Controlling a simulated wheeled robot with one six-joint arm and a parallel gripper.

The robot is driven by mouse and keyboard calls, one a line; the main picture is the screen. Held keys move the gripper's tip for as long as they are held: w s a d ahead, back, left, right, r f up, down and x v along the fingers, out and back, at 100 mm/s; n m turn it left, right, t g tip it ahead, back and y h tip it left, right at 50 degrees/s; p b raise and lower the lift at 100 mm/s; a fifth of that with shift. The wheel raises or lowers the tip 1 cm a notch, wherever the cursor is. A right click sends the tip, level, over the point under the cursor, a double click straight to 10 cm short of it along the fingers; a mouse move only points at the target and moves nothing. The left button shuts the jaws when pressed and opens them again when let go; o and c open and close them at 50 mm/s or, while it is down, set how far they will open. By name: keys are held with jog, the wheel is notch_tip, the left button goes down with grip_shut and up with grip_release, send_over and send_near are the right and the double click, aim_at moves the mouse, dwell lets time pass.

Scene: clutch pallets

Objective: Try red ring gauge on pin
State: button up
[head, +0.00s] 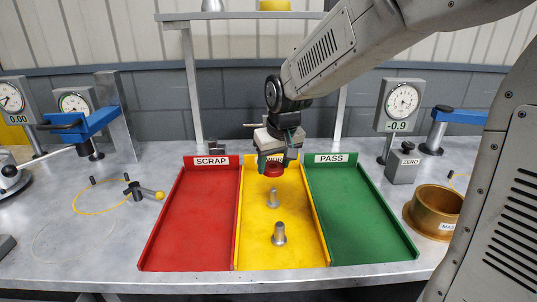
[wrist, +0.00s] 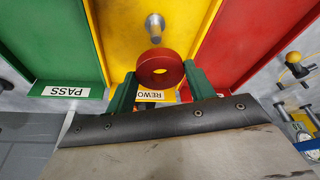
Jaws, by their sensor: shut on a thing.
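The red ring gauge (head: 274,171) is held in my gripper (head: 273,162) above the far end of the yellow tray (head: 263,255). A grey metal pin (head: 272,199) stands upright in the yellow tray, nearer the front than the ring. A second pin (head: 279,235) stands closer to the tray's front edge. One pin (wrist: 155,24) shows in the wrist view just past the ring, apart from it in the picture.
The red SCRAP tray (head: 193,225) lies left and the green PASS tray (head: 352,215) right. A brass ring (head: 432,207) and dial gauge (head: 402,99) stand further right. A shelf (head: 240,16) spans the back. A small clamp tool (head: 140,191) lies left.

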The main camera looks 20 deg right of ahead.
aim_at(275, 191)
jog(key=shift+f, duration=2.7)
jog(key=shift+f, duration=0.3)
jog(key=o, duration=1.7)
jog(key=shift+o, duration=0.2)
notch_tip(275, 191, up, 9)
dwell(0.4)
